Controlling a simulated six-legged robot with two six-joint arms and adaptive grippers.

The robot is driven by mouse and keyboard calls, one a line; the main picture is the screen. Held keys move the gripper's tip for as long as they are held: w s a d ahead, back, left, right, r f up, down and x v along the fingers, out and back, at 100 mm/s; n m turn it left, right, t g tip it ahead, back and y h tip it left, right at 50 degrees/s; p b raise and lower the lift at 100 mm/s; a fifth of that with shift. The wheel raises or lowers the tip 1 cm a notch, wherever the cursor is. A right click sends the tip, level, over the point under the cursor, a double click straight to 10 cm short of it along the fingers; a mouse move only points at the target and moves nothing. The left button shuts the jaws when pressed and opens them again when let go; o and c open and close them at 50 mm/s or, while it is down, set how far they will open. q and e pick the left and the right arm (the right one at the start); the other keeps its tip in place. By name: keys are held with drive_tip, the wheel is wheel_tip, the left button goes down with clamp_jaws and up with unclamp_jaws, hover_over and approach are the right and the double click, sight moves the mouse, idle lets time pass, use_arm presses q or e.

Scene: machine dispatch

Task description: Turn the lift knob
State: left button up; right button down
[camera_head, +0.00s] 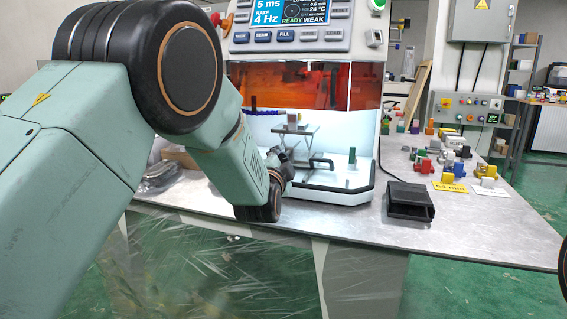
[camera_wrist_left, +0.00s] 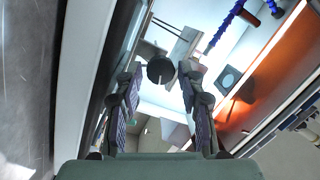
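The lift stand (camera_head: 300,130) is inside the lit chamber of the machine, a small plate on crossed legs above the white floor. Its dark round knob (camera_wrist_left: 160,70) shows in the left wrist view, and part of the stand (camera_wrist_left: 185,42) shows behind it. My left gripper (camera_head: 288,162) reaches to the chamber's front left side, in front of the stand. In the left wrist view my left gripper (camera_wrist_left: 160,78) is open, with its two fingers on either side of the knob and gaps visible. Whether the knob is fully between the fingertips I cannot tell. My right gripper is not in view.
The orange window (camera_head: 300,88) hangs above the chamber opening. A green block (camera_head: 352,157) stands on the chamber floor at right. A black pedal (camera_head: 410,202) and several coloured parts (camera_head: 452,165) lie on the table to the right. A blue hose (camera_wrist_left: 224,25) hangs inside.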

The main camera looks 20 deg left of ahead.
use_arm(q)
drive_tip(key=shift+w+a, duration=0.2)
drive_tip(key=shift+w, duration=1.05)
drive_tip(key=shift+s, duration=0.1)
drive_tip(key=shift+c, duration=0.4)
drive_tip(key=c, duration=0.3)
clamp_jaws()
